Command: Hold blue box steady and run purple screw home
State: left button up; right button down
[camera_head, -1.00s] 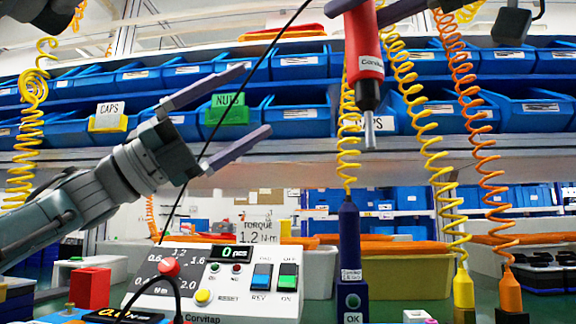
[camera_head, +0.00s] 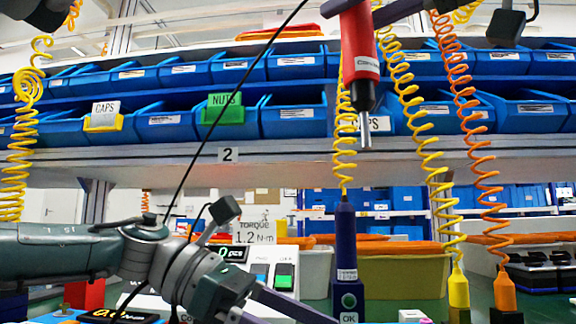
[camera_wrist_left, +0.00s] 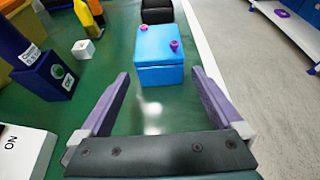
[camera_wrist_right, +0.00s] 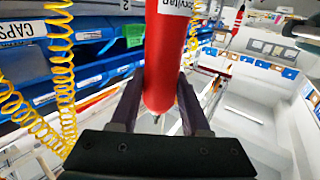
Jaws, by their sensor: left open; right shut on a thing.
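In the head view the left fingers are low in the picture and partly cut off. My right gripper (camera_wrist_right: 155,95) is shut on a red screwdriver (camera_wrist_right: 166,60), held upright with its bit down; this tool (camera_head: 358,60) hangs high in the head view.
A dark blue holder (camera_head: 347,260) marked OK stands on the bench, with yellow (camera_head: 459,290) and orange (camera_head: 503,290) tools on coiled cords beside it. The torque controller (camera_head: 285,275) is partly hidden by my left arm. Bin shelves (camera_head: 290,115) run behind.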

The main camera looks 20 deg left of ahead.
pick_arm(q)
jog(key=x, duration=0.8)
jog(key=shift+d, duration=0.35)
grip_shut()
dwell(1.0)
dwell(0.4)
